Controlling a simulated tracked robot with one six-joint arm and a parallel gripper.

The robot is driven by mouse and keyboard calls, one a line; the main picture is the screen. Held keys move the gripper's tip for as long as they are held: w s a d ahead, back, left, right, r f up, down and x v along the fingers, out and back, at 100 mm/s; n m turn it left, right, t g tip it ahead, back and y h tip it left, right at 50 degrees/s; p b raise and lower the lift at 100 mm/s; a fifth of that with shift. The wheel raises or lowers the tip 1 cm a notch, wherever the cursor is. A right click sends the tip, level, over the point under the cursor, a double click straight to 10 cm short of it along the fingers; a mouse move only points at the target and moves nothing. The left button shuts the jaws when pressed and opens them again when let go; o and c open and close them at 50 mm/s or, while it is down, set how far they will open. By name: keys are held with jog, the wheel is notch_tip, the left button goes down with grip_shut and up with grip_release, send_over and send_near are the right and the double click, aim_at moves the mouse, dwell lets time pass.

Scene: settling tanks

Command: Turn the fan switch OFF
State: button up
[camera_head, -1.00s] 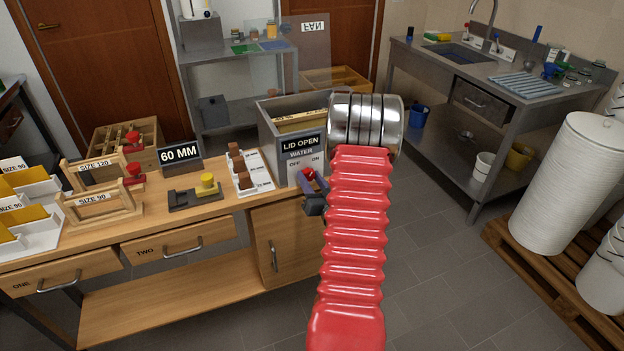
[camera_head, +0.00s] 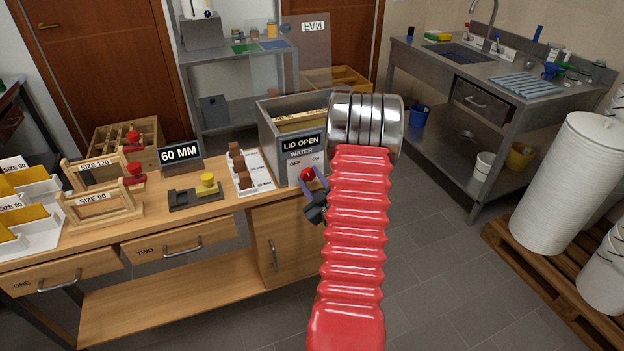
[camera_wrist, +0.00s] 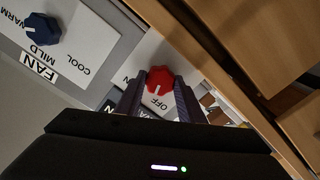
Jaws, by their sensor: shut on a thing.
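A red knob (camera_wrist: 160,81) with a white mark sits on a pale plate (camera_wrist: 143,52) lettered OFF beside it. In the wrist view my gripper (camera_wrist: 160,86) has its two fingers on either side of this knob, shut on it. In the head view the red knob (camera_head: 308,174) is on the front of a grey box (camera_head: 266,135), under the words WATER, OFF and ON. My gripper (camera_head: 313,186) reaches it from below right. The white mark points toward OFF. A blue knob (camera_wrist: 42,29) on a plate with COOL, MILD and WARM stands near a FAN label (camera_wrist: 39,66).
My red bellows arm covers the space right of the box. Grey floor (camera_head: 437,215) lies beyond.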

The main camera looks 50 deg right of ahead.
jog(key=shift+s+f+n, duration=0.15)
jog(key=shift+f+n, duration=0.05)
jog(key=shift+n, duration=1.3)
jog(key=o, duration=0.7)
jog(key=shift+c, duration=0.2)
jog(key=o, duration=0.4)
jog(key=shift+r, duration=0.15)
jog(key=v, duration=1.3)
jog(key=shift+s+a, duration=0.15)
jog(key=shift+s, duration=0.1)
